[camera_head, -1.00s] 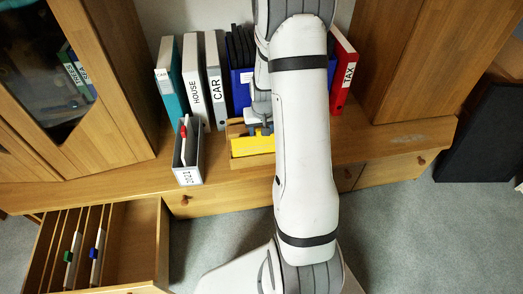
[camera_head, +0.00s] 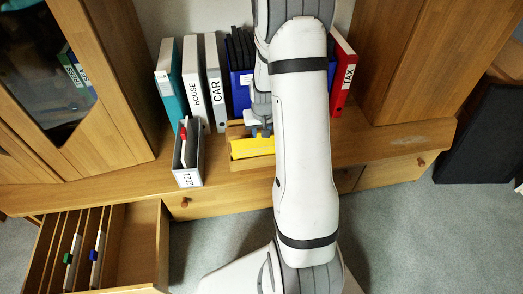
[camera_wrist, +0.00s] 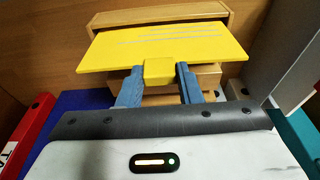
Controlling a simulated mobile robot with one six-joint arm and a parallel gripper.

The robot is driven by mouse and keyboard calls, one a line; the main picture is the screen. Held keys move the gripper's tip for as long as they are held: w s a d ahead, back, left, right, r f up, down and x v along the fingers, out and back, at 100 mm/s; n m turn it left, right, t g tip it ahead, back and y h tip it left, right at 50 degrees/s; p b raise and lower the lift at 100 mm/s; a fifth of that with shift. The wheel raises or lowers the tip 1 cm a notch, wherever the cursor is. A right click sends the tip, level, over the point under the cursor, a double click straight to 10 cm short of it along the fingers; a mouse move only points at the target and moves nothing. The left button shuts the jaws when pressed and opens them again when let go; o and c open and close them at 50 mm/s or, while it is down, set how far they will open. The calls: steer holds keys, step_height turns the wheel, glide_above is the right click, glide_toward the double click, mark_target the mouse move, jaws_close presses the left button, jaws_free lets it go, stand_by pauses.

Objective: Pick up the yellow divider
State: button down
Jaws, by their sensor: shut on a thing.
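The yellow divider (camera_wrist: 165,48) is a flat yellow panel with a small tab at its near edge and faint grey marks on its face. My gripper (camera_wrist: 160,72) is shut on that tab in the wrist view, with one blue-grey finger on each side. In the head view the yellow divider (camera_head: 252,147) shows at the wooden box (camera_head: 236,130) on the shelf, and my gripper (camera_head: 260,130) is just above it. My arm hides part of the divider and the box. I cannot tell whether the divider is clear of the box.
Binders stand along the back: teal (camera_head: 171,85), HOUSE (camera_head: 195,85), CAR (camera_head: 215,85) and red TAX (camera_head: 342,75). A grey file holder (camera_head: 188,165) stands left of the box. An open drawer (camera_head: 135,245) with several dividers is at lower left.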

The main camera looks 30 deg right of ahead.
steer(key=shift+r, duration=0.25)
steer(key=shift+r+p, duration=0.95)
steer(key=shift+r, duration=0.4)
step_height(320, 180, up, 8)
steer(key=p, duration=0.5)
steer(key=shift+p, duration=0.4)
